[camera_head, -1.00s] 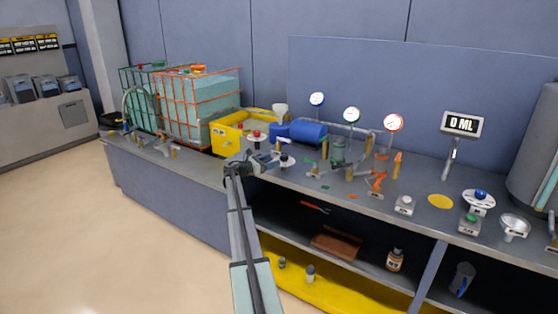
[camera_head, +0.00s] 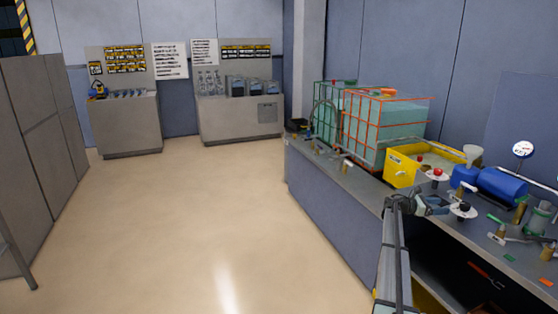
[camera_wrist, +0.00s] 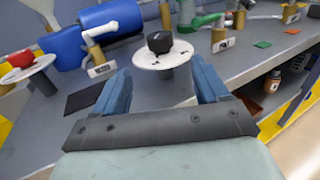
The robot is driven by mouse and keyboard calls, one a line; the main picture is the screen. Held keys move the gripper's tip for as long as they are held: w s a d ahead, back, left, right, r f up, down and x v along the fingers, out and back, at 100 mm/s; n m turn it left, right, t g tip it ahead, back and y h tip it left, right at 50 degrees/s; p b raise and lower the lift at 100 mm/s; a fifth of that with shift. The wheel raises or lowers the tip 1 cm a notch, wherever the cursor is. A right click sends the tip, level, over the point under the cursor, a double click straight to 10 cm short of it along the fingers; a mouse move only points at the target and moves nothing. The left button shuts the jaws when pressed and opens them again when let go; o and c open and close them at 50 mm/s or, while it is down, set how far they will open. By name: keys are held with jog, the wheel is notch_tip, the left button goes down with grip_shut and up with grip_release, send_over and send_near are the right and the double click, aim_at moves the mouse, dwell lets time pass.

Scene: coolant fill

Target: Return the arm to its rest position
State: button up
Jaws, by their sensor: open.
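My gripper (camera_head: 436,207) is at the front edge of the workbench, at the end of my arm, which reaches up from the bottom of the head view. In the wrist view my gripper (camera_wrist: 160,88) has its two blue fingers spread apart with nothing held between them. A black knob on a white disc (camera_wrist: 163,60) stands just beyond the fingertips. The same knob (camera_head: 463,208) shows just right of my gripper in the head view. I cannot tell whether the fingers touch the disc.
A red knob on a white disc (camera_wrist: 22,68), a blue drum (camera_wrist: 111,20) and brass valves stand close by. A yellow bin (camera_head: 402,172) and caged tanks (camera_head: 384,122) stand farther back. The open floor (camera_head: 200,220) left of the workbench (camera_head: 335,205) is clear.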

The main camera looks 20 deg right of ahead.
jog(key=s+a+f+m+t+y, duration=0.2)
jog(key=s+a+f+m+y, duration=0.2)
jog(key=a+f+m, duration=0.35)
jog(key=s+a+f+m+t+y, duration=0.2)
jog(key=s+a+f+m+y, duration=0.2)
jog(key=a+f+m, duration=0.35)
jog(key=s+a+f+m+t+y, duration=0.1)
jog(key=s+a+f+m+y, duration=0.15)
jog(key=a+f, duration=0.8)
jog(key=s+a+f+m+y, duration=0.1)
jog(key=s+a+f+y, duration=0.2)
jog(key=a+f, duration=0.7)
jog(key=s+a+f+y, duration=0.15)
jog(key=s+a, duration=0.25)
jog(key=a, duration=0.6)
jog(key=s+a+f+y, duration=0.15)
jog(key=s+a, duration=0.25)
jog(key=a, duration=0.5)
jog(key=s+a+f+y, duration=0.15)
jog(key=s+a, duration=0.25)
jog(key=a, duration=0.6)
jog(key=s+a+f+n+g, duration=0.2)
jog(key=s+a+f, duration=0.1)
jog(key=s+a, duration=0.6)
jog(key=s+a+f+n+g+h, duration=0.1)
jog(key=s+a+f+n+g, duration=0.1)
jog(key=s+a, duration=0.7)
jog(key=shift+s+f+n+h, duration=0.3)
jog(key=shift+f+n, duration=0.2)
jog(key=shift+n, duration=0.25)
